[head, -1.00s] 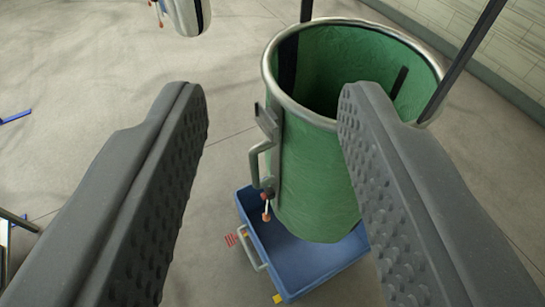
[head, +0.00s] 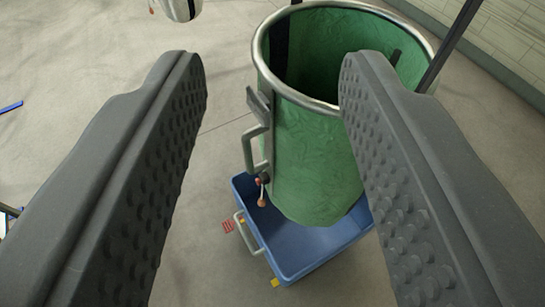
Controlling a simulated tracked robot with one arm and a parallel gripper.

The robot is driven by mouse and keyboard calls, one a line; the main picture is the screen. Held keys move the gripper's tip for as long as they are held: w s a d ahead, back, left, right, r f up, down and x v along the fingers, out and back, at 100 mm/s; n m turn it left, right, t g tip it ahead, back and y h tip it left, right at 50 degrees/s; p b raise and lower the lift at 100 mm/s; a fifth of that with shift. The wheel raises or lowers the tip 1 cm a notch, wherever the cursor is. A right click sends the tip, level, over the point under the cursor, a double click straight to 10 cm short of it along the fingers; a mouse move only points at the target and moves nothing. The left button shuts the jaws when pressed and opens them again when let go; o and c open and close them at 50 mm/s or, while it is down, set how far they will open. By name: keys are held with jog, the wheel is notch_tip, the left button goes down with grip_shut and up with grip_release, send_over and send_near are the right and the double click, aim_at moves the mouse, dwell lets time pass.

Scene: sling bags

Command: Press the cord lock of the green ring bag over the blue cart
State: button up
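The green ring bag (head: 306,165) hangs by dark straps with its metal ring rim at the top, above the blue cart (head: 291,262). A grey handle (head: 248,150) is on its left side. The cord lock (head: 263,178), a small dark piece with a red-tipped cord end hanging below, sits low on that side under the handle. My gripper (head: 273,85) is open and empty. Its two dark studded fingers stand wide apart in the foreground, and the right finger covers part of the bag's right side. The cord lock shows between the fingers, apart from both.
Part of a pale hanging object (head: 181,8) shows at the top edge, left of the bag. A blue piece (head: 11,107) lies on the floor at far left. A wall runs along the upper right.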

dwell(0.3)
grip_shut()
dwell(1.6)
